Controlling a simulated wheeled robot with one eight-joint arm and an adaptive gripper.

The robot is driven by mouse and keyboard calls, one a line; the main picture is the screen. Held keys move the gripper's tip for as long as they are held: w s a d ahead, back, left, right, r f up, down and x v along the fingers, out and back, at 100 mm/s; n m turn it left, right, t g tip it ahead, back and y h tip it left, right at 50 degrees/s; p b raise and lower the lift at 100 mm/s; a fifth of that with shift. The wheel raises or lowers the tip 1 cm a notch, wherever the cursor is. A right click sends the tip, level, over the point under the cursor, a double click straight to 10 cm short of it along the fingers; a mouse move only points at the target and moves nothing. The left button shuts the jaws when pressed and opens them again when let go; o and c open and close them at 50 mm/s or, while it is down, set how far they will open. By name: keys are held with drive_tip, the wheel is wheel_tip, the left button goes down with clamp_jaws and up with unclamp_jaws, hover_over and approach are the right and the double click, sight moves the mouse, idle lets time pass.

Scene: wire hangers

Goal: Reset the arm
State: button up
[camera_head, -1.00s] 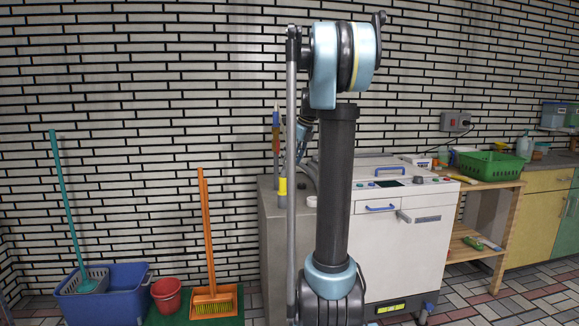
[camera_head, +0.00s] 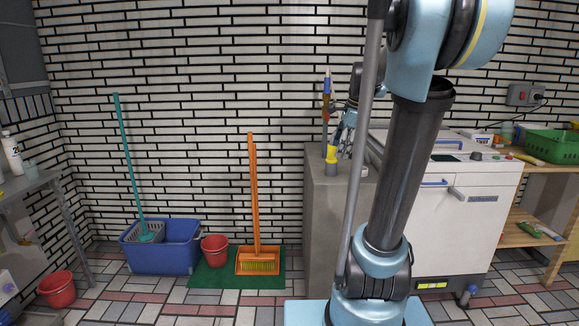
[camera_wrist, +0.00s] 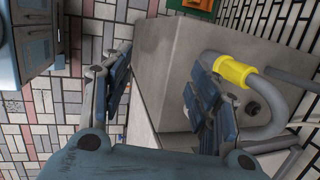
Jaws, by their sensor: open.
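My gripper (camera_wrist: 155,95) is open and empty in the wrist view, with its two dark blue-grey fingers spread apart. A yellow collar (camera_wrist: 237,72) on a curved grey pipe is close beside the right finger, which covers part of the pipe. I cannot tell whether they touch. In the head view my gripper (camera_head: 343,130) is small, above the grey concrete block and close to the upright pipe with the yellow collar (camera_head: 331,154). My own arm stands large in front and hides part of that area.
The grey block (camera_head: 335,205) adjoins a white machine (camera_head: 475,225). A green basket (camera_head: 552,146) stands on a wooden table at right. A blue bucket (camera_head: 175,245), red buckets (camera_head: 215,248) and an orange broom (camera_head: 254,200) line the wall.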

drive_tip(key=s+f+n+h, duration=0.1)
drive_tip(key=s+f+n, duration=0.8)
drive_tip(key=s, duration=0.4)
drive_tip(key=s+f+n+h, duration=0.1)
drive_tip(key=s+f+n, duration=0.8)
drive_tip(key=s+f, duration=0.2)
drive_tip(key=shift+s+f+n+g, duration=0.2)
drive_tip(key=shift+s+n+g, duration=0.1)
drive_tip(key=shift+s, duration=0.95)
drive_tip(key=shift+a, duration=0.1)
